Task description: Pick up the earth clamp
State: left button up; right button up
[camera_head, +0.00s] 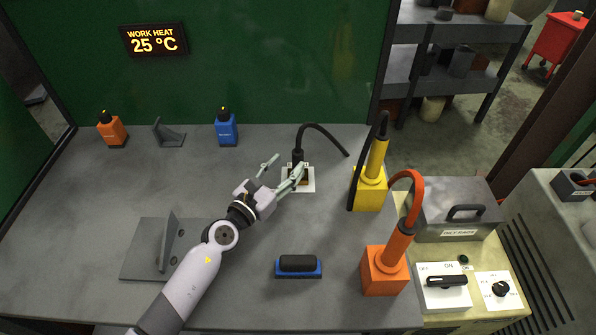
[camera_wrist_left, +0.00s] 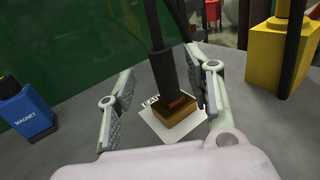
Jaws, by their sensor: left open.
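The earth clamp (camera_wrist_left: 178,114) is a brass-coloured block with a black handle and a black cable rising from it. It sits on a white labelled plate (camera_wrist_left: 152,124) on the bench; in the head view the clamp's black handle (camera_head: 298,158) stands upright near the back middle. My left gripper (camera_head: 284,171) is open, with its fingers reaching toward the clamp. In the left wrist view the clamp shows between the two open fingers (camera_wrist_left: 158,108), nearer the right one. I cannot tell whether a finger touches it. My right gripper is not in view.
A yellow holder (camera_head: 370,190) and an orange holder (camera_head: 384,270) stand to the right. A black-and-blue brush-like block (camera_head: 298,267) lies in front. An angled steel piece (camera_head: 150,252) lies left.

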aim_at(294, 158)
pick_arm(q)
jog(key=shift+b+x, duration=0.3)
jog(key=shift+x, duration=2.5)
jog(key=shift+s+d, duration=0.1)
jog(key=shift+s, duration=0.05)
jog(key=shift+c, duration=0.3)
grip_shut()
jog(key=shift+r, duration=0.15)
